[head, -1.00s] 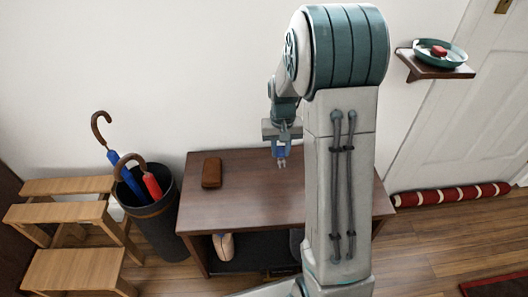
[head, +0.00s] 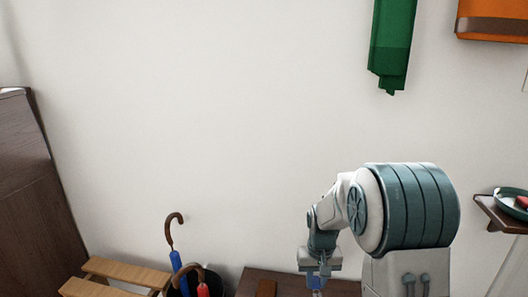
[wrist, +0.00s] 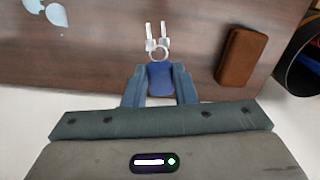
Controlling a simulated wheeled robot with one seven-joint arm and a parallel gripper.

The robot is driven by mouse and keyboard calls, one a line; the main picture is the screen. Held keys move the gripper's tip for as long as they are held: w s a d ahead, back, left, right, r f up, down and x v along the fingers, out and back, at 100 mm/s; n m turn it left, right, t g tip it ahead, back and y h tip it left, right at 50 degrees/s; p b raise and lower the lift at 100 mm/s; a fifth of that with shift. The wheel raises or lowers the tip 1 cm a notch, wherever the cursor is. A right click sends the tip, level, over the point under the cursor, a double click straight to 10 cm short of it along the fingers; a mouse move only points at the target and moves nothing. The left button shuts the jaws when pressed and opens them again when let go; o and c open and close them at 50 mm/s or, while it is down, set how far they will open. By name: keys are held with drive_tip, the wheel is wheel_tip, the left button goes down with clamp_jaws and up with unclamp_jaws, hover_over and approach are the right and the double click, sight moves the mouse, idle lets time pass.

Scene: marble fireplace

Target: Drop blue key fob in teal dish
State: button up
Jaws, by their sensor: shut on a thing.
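My gripper (wrist: 160,88) is shut on the blue key fob (wrist: 160,78), with its metal ring and keys pointing away from the fingers. In the head view my gripper (head: 318,280) is low in the picture, with the fob only a small blue patch. The wrist view shows it over the brown wooden table (wrist: 110,60). The teal dish (head: 508,207) is at the right edge of the head view, partly cut off. It stands on a small wall shelf (head: 494,214), to the right of and apart from my gripper. A red object lies in the dish.
A brown case (wrist: 241,57) lies on the table beside the held keys. An umbrella bin (head: 178,293) and a wooden step stool (head: 120,271) stand left of the table. Green cloth (head: 392,45) hangs on the wall above. The wall between is bare.

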sight(317, 291)
wheel_tip(317, 291, up, 19)
drive_tip(key=s+p, duration=0.2)
drive_tip(key=p, duration=2.6)
drive_tip(key=shift+s, duration=0.15)
drive_tip(key=shift+d, duration=0.15)
